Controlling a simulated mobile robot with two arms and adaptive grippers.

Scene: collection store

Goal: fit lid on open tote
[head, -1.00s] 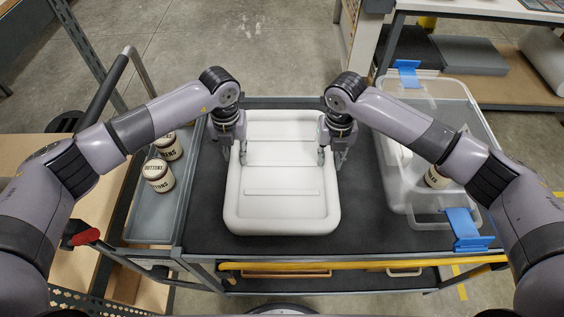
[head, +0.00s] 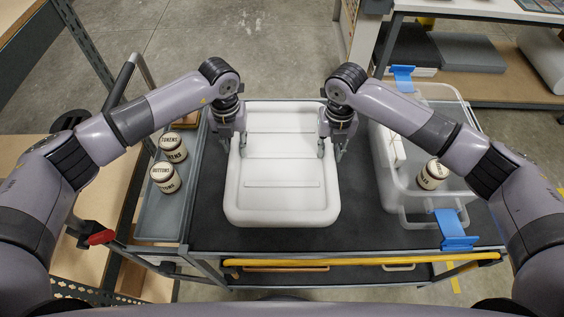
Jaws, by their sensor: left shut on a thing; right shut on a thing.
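The white lid (head: 283,185) lies level over the dark cart top, in the middle of the head view. My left gripper (head: 241,150) is shut on the lid's left edge. My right gripper (head: 322,150) is shut on its right edge. Whether the lid touches the cart top I cannot tell. The open clear tote (head: 402,209) stands to the right on the cart, partly behind my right arm. Its blue latches stick out, one at the front (head: 455,232) and one at the back (head: 403,76). A jar (head: 432,175) and a pale item (head: 392,147) are inside.
A grey side tray (head: 160,219) at the left holds jars, among them a buttons jar (head: 165,177) and a tokens jar (head: 173,148). A yellow rail (head: 360,261) runs along the cart's front edge. A shelf table (head: 490,90) stands behind right. Dark cart top (head: 360,225) is bare between lid and tote.

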